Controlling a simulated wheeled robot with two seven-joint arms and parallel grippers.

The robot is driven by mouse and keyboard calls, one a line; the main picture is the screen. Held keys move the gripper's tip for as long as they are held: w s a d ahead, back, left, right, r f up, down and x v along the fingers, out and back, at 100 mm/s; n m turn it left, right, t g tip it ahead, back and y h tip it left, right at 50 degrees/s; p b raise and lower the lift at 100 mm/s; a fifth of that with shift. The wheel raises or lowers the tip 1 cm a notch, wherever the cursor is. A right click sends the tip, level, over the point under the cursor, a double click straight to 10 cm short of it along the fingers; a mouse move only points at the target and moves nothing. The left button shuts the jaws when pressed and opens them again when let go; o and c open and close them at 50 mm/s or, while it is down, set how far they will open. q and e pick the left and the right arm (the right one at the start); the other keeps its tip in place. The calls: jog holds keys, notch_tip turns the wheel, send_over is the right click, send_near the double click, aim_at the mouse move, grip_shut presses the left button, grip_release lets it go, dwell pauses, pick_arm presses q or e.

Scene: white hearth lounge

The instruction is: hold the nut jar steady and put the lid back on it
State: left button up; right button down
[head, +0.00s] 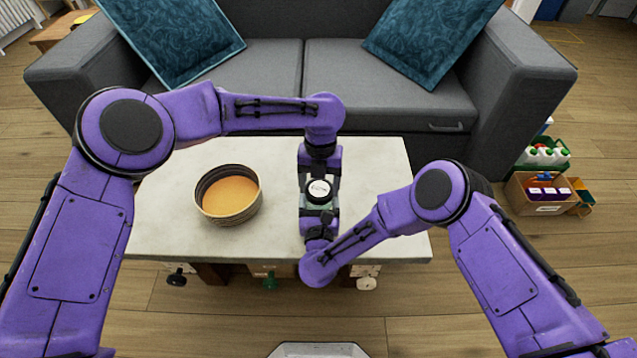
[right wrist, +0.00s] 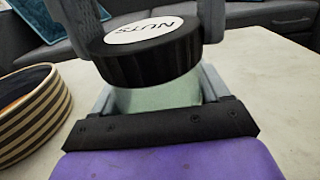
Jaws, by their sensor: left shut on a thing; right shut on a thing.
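The black nut jar lid (head: 318,191) has a white top label; it reads NUTS in the right wrist view (right wrist: 146,52). My left gripper (head: 319,182) reaches in from the sofa side and is shut on the lid, one finger on each side. The pale, see-through jar (right wrist: 158,97) stands directly below the lid. My right gripper (head: 319,209) comes from the near side and is shut on the jar. In the right wrist view the lid looks slightly tilted and shifted left over the jar. The lid hides the jar's mouth, so I cannot tell whether they touch.
A striped bowl (head: 229,195) with an orange inside stands on the pale table (head: 385,165), left of the jar. A grey sofa (head: 390,85) stands behind the table. The table is clear right of the jar. Crates (head: 541,194) stand on the floor at right.

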pick_arm(q)
jog(key=m, duration=0.7)
jog(key=shift+d+y, duration=0.1)
jog(key=shift+y, duration=0.3)
jog(key=m, duration=0.5)
jog(key=shift+s+t, duration=0.15)
jog(key=shift+t, duration=0.25)
jog(key=shift+m, duration=1)
jog(key=o, duration=1)
jog(key=shift+r, duration=2.25)
jog(key=shift+c, duration=0.3)
